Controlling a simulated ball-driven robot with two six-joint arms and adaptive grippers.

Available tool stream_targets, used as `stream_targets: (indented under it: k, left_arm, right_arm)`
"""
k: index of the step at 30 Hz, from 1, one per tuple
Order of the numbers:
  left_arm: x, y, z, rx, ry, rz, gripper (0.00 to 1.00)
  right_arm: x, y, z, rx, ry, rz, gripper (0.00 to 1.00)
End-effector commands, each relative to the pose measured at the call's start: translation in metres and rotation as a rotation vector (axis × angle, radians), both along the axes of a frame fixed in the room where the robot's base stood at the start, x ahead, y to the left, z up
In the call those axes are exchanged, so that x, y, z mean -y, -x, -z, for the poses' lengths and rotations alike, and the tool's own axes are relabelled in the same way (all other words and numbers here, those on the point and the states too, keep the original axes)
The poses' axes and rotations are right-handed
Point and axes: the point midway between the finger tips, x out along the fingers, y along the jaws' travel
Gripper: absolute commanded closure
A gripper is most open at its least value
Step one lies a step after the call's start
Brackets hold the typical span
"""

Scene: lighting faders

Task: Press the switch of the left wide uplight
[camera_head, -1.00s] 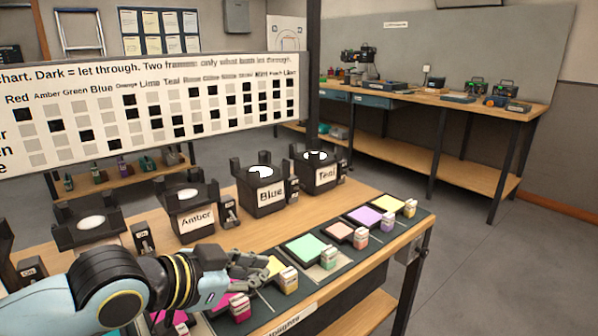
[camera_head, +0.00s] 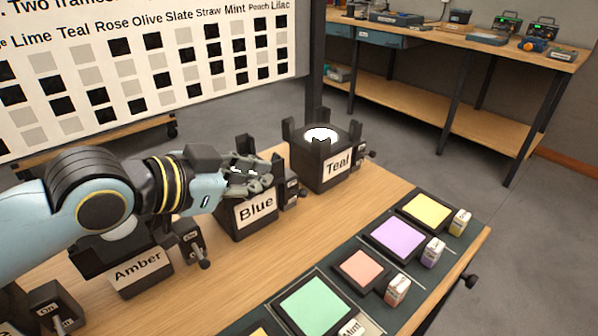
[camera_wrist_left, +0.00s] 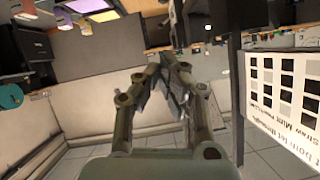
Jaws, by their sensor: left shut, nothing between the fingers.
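Black uplights stand in a row on the wooden bench: the Amber uplight (camera_head: 125,272), the Blue uplight (camera_head: 256,216) and the lit Teal uplight (camera_head: 330,172). None is marked left or wide in what I can read. Small dark switch boxes stand beside them: the Amber switch (camera_head: 193,246), the Blue switch (camera_head: 291,190) and the Teal switch (camera_head: 364,153). My left gripper (camera_head: 262,182) is shut and empty, in front of the Blue uplight's top in the picture, left of its switch. It hides that lamp's opening. The left wrist view shows its fingers (camera_wrist_left: 168,62) together. My right gripper is out of view.
A dark tray (camera_head: 345,308) holds coloured filter frames with small labelled blocks along the bench's near side. A chart board (camera_head: 140,60) stands behind. Another switch box (camera_head: 55,308) is at lower left. Bare wood (camera_head: 290,245) lies between uplights and tray.

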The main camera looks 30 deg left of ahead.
Motion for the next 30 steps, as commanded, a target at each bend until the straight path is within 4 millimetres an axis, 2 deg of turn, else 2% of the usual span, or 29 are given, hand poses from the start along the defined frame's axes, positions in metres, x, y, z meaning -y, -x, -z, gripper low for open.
stream_targets:
  k: [1, 5, 11, 17, 25, 30]
  left_arm:
    - [0.0, 0.0, 0.0, 0.0, 0.0, 0.0, 1.0]
    - [0.0, 0.0, 0.0, 0.0, 0.0, 0.0, 1.0]
    - [0.001, -0.01, 0.006, 0.002, 0.001, -0.003, 1.0]
    - [0.009, -0.042, 0.021, 0.003, 0.006, -0.005, 1.0]
    - [0.021, -0.092, 0.045, 0.002, 0.005, -0.002, 1.0]
    - [0.018, -0.098, 0.071, -0.002, 0.0, -0.001, 1.0]
  right_arm:
    - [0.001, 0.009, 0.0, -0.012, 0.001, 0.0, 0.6]
    - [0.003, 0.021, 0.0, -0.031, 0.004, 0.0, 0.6]
    - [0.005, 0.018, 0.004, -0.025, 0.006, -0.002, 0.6]
    - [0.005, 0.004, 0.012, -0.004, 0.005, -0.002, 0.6]
    - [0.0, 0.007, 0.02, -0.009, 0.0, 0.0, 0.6]
    - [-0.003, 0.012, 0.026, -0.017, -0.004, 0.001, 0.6]
